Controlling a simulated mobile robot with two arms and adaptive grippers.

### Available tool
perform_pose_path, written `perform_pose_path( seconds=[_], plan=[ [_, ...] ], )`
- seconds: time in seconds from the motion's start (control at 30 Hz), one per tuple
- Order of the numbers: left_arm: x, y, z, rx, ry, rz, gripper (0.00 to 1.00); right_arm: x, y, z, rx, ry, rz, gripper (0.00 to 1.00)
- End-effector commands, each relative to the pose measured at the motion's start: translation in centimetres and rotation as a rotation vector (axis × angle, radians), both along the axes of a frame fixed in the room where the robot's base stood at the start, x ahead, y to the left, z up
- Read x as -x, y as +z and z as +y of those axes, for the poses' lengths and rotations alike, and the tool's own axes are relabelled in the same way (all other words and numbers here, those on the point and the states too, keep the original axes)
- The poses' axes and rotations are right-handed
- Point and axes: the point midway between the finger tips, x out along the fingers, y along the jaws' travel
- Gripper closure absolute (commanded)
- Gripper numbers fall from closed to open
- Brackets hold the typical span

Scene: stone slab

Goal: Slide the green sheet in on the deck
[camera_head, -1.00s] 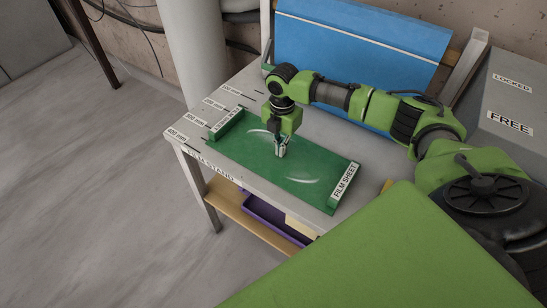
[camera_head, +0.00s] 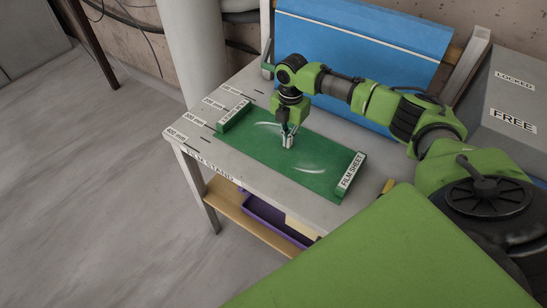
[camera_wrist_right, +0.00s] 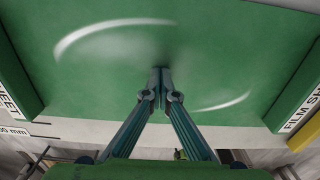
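The green sheet (camera_head: 270,150) lies flat on the grey deck labelled FILM STAND (camera_head: 231,170). It has a raised green bar at each end, the right one labelled FILM SHEET (camera_head: 352,172). My right gripper (camera_head: 288,143) points down at the middle of the sheet. In the right wrist view its fingers converge and the tips (camera_wrist_right: 161,88) meet at the sheet's surface (camera_wrist_right: 215,55), appearing to touch it. Nothing shows between the tips. My left gripper is not in view.
Marks with labels such as 400 mm (camera_head: 178,133) run along the deck's left end. A blue panel (camera_head: 360,45) stands behind the deck. A grey surface labelled FREE (camera_head: 510,119) is at right. A purple tray (camera_head: 270,217) sits on the shelf below.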

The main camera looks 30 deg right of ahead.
Motion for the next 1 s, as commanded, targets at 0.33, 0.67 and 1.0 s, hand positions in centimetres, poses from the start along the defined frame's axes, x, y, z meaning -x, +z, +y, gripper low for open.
perform_pose_path(
  seconds=[0.33, 0.67, 1.0],
  plan=[
    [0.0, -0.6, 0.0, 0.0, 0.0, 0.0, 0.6, -0.5, -0.2, -1.5, 0.003, -0.002, 0.002, 1.0],
    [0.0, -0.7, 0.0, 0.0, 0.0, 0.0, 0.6, -0.7, -0.2, -2.1, 0.002, -0.001, 0.002, 1.0],
    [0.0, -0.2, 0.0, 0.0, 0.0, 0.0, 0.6, -0.7, 0.4, -2.0, 0.002, -0.001, 0.002, 1.0]
  ],
)
